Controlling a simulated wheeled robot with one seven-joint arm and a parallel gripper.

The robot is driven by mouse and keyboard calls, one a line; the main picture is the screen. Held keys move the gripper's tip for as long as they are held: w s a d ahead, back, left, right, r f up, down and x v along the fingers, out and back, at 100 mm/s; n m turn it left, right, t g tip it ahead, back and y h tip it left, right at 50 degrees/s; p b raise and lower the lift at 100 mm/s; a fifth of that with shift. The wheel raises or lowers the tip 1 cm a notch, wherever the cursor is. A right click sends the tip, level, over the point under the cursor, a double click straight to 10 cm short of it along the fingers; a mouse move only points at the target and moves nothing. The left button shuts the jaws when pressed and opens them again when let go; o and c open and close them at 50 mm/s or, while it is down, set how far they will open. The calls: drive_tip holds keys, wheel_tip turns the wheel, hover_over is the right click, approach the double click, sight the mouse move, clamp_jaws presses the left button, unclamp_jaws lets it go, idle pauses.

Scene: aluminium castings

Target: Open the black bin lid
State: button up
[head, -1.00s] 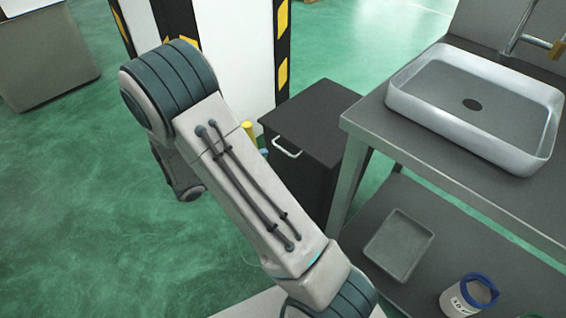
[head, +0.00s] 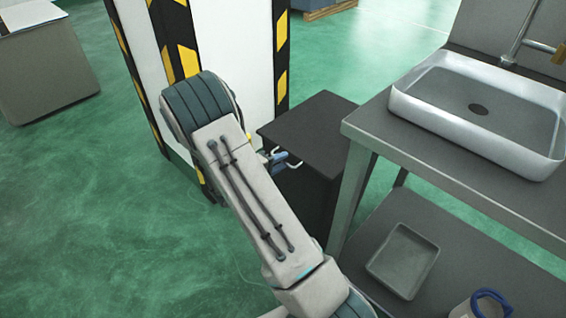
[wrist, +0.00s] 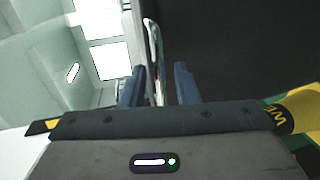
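The black bin (head: 322,205) stands beside the bench, with its flat dark lid (head: 315,128) shut. A pale bar handle (head: 292,163) sticks out from its left side near the lid. My gripper (head: 279,160) is at this handle, partly hidden behind my forearm. In the wrist view, my gripper's two blue fingers (wrist: 158,86) are apart, with the handle (wrist: 153,50) running into the gap between them. The dark bin surface (wrist: 240,50) fills the upper right there. I cannot tell whether a finger touches the handle.
A metal bench (head: 365,135) with a sink (head: 480,115) stands close right of the bin. Its lower shelf holds a grey tray (head: 402,262) and a container with a blue rim (head: 490,300). A white pillar with hazard stripes (head: 235,60) stands behind my arm. Floor at left is clear.

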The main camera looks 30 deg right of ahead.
drive_tip(key=shift+w+d+f, duration=0.15)
drive_tip(key=shift+w+d, duration=0.05)
drive_tip(key=shift+d, duration=0.45)
